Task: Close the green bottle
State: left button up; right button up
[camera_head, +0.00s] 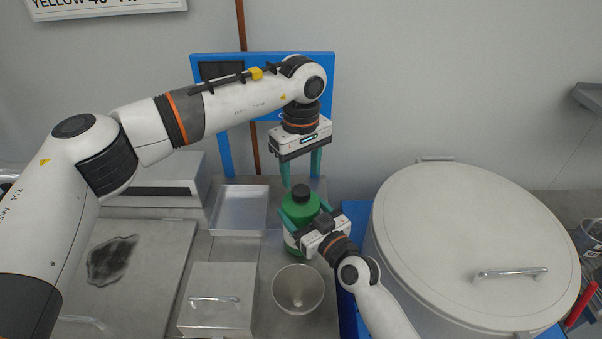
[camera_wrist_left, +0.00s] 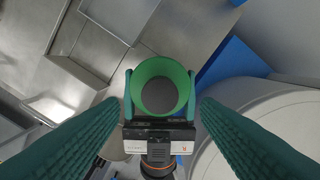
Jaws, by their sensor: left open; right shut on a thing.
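The green bottle (camera_head: 299,211) stands upright on the metal worktop with a black cap (camera_head: 300,192) at its top. I cannot tell how tightly the cap sits. My right gripper (camera_head: 307,218) is shut around the bottle's body from the front right, hiding part of it. My left gripper (camera_head: 301,180) points straight down just above the cap, open and empty. In the left wrist view the bottle (camera_wrist_left: 137,84) shows from above as a green ring around the dark grey round cap (camera_wrist_left: 160,95), between my left fingers. The right gripper's fingers flank it there.
A metal funnel (camera_head: 298,289) is in front of the bottle. A shallow tray (camera_head: 240,209) and a lidded metal box (camera_head: 218,300) lie to the left. A large lidded drum (camera_head: 470,235) stands close on the right. A blue frame (camera_head: 225,140) rises behind.

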aim_at(301, 190)
pick_arm(q)
jog(key=shift+c, duration=0.4)
jog(key=n, duration=0.3)
jog(key=r+n, duration=0.1)
jog(key=n, duration=0.2)
jog(key=shift+d, duration=0.1)
jog(key=n, duration=0.4)
jog(key=shift+r+n, duration=0.3)
jog(key=shift+r, duration=0.1)
jog(key=n, duration=0.4)
jog(key=shift+r, duration=0.4)
jog(key=n, duration=0.5)
jog(key=shift+r, duration=0.4)
jog(key=shift+f, duration=4)
